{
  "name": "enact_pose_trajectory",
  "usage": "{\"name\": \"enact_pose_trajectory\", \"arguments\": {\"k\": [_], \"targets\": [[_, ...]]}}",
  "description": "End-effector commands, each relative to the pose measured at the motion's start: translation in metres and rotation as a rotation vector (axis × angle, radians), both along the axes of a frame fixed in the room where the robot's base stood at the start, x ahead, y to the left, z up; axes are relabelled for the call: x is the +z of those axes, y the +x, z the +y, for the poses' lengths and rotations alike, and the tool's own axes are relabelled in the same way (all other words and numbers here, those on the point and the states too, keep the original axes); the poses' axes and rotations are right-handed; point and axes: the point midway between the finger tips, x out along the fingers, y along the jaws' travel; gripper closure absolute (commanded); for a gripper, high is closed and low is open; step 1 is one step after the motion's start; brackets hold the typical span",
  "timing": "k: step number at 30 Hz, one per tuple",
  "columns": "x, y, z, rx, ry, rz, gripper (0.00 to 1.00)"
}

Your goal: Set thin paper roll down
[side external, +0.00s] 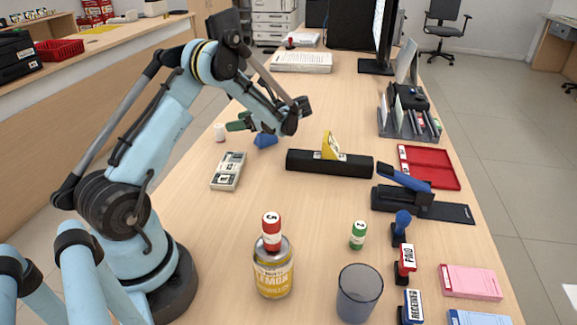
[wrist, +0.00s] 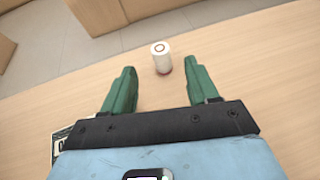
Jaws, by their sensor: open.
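The thin paper roll (wrist: 161,58) is a small white cylinder with a reddish ring on its end and a red mark low on its side. It stands upright on the wooden counter (wrist: 250,75). It also shows in the side external view (side external: 220,132), at the counter's far left. My gripper (wrist: 159,68) has its two green fingers spread wide, with nothing held between them. In the wrist view the roll appears centred just ahead of the fingertips, with clear space on both sides. In the side external view my gripper (side external: 237,123) is just to the right of the roll.
A black block with a yellow piece (side external: 329,161) stands right. A lemon can (side external: 273,270) and glass (side external: 359,293) stand in front. The counter's left edge is near the roll.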

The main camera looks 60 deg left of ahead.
Motion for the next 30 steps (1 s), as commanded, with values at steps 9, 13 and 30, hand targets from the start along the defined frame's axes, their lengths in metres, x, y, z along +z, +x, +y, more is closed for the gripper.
{"name": "enact_pose_trajectory", "arguments": {"k": [9, 13, 30], "targets": [[0.014, 0.017, -0.025, -0.003, -0.001, -0.01, 0.41], [0.025, 0.022, -0.035, -0.027, -0.014, -0.091, 0.41], [0.084, 0.016, -0.164, 0.003, -0.307, -0.93, 0.41]]}}
